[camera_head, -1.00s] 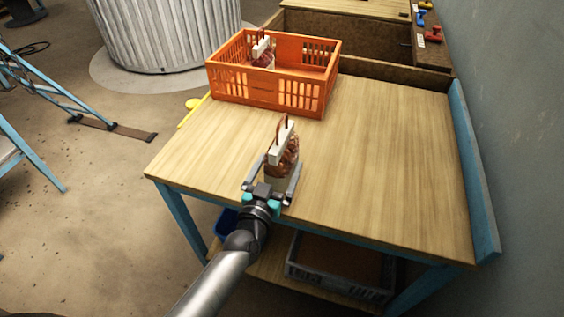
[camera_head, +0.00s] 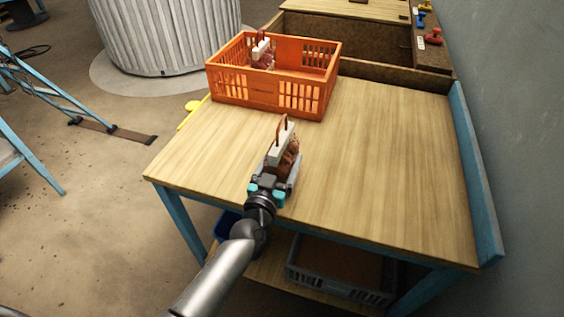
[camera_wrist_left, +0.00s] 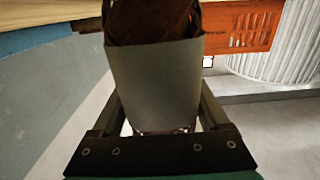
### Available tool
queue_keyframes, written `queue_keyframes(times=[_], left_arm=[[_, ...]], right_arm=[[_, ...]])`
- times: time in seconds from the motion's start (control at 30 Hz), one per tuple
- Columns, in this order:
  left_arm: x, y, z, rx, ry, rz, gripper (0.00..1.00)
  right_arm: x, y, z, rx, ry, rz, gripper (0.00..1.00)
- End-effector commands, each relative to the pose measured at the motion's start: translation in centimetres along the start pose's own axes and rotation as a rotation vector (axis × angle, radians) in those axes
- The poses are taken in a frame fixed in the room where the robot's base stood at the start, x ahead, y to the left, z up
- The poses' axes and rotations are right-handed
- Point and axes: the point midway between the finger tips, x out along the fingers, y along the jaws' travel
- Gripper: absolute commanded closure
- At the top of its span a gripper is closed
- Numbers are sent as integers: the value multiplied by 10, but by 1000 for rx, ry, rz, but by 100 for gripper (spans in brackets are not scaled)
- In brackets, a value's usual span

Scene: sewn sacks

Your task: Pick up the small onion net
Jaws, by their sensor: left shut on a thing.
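The small onion net (camera_head: 285,155) is a reddish-brown net with a pale header and a brown loop handle on top. It stands upright at the front part of the wooden table (camera_head: 380,150). My left gripper (camera_head: 274,180) is shut on it, a finger on each side. In the left wrist view the net (camera_wrist_left: 150,22) with its pale band (camera_wrist_left: 155,80) fills the space between the fingers. I cannot tell whether its bottom touches the table. My right gripper is not in view.
An orange crate (camera_head: 240,88) stands at the table's back left, with another similar net (camera_head: 264,54) inside. The table's right side is clear up to the blue edge board (camera_head: 475,170). A grey crate (camera_head: 335,288) sits on the shelf below.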

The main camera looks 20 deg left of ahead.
Motion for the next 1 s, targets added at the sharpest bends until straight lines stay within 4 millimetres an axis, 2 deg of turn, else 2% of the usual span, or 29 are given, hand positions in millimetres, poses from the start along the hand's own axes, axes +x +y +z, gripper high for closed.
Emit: queue_keyframes(times=[0.07,0.4,1.0], left_arm=[[0,0,0,-1,0,0,61],[0,0,0,-1,-1,0,99],[1,-1,-7,0,5,-2,100]], right_arm=[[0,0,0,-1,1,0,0],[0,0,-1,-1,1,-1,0],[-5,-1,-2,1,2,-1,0]])
